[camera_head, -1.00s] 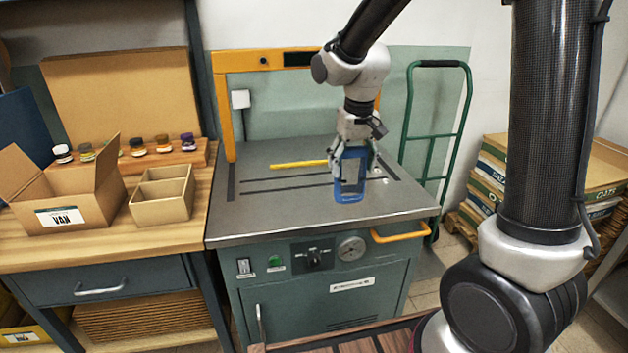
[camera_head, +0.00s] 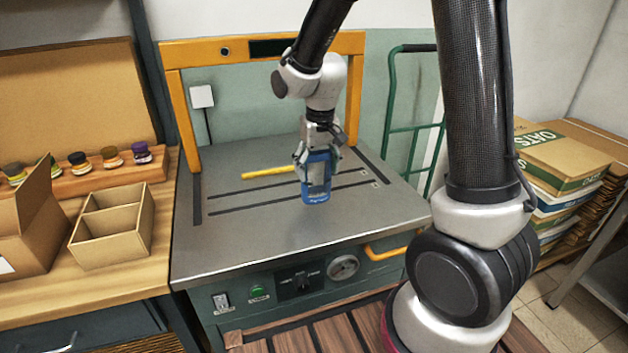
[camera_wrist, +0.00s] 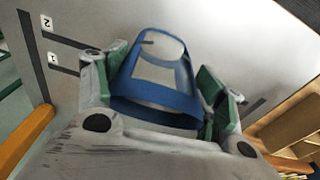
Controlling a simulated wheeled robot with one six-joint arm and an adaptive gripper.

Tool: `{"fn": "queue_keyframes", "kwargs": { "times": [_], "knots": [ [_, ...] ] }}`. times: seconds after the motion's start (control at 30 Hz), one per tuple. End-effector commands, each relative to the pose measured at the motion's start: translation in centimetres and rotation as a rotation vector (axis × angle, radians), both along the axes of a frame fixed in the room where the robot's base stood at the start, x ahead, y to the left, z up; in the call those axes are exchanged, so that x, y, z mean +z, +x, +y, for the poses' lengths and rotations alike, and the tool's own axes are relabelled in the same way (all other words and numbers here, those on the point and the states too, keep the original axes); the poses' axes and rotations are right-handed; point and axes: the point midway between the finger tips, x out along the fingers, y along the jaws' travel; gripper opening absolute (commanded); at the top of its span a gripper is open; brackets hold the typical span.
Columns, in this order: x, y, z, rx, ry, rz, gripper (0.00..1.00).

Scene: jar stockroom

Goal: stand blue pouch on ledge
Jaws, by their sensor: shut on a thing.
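The blue pouch (camera_head: 317,180) is upright in my gripper (camera_head: 318,156), with a clear grey window on its front. It is over the grey steel top of the machine; I cannot tell whether its bottom touches that top. In the wrist view the pouch (camera_wrist: 155,108) sits between my two green-padded fingers (camera_wrist: 160,92), which are shut on its sides. The ledge is probably the raised wooden strip (camera_head: 115,176) at the back of the workbench on the left, which bears several small jars.
A yellow bar (camera_head: 268,173) lies on the machine top (camera_head: 250,232) behind the pouch. A yellow frame (camera_head: 182,115) arches over its back. A divided cardboard box (camera_head: 112,227) and an open carton (camera_head: 35,225) stand on the bench.

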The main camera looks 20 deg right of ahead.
Motion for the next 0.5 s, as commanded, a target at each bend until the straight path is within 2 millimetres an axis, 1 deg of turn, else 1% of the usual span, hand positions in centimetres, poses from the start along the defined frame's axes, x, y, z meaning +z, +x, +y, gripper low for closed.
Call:
{"fn": "queue_keyframes", "kwargs": {
  "times": [0.1, 0.23, 0.3, 0.5],
  "knots": [
    [-1.7, -0.2, -0.1, 0.0, -0.001, 0.005, 0.42],
    [-3.4, -0.1, 0.0, 0.001, -0.001, 0.002, 0.42],
    [-3.9, 0.0, 0.0, 0.001, -0.001, 0.001, 0.42],
    [-3.9, 0.0, 0.0, 0.001, 0.0, 0.0, 0.42]
  ]
}}
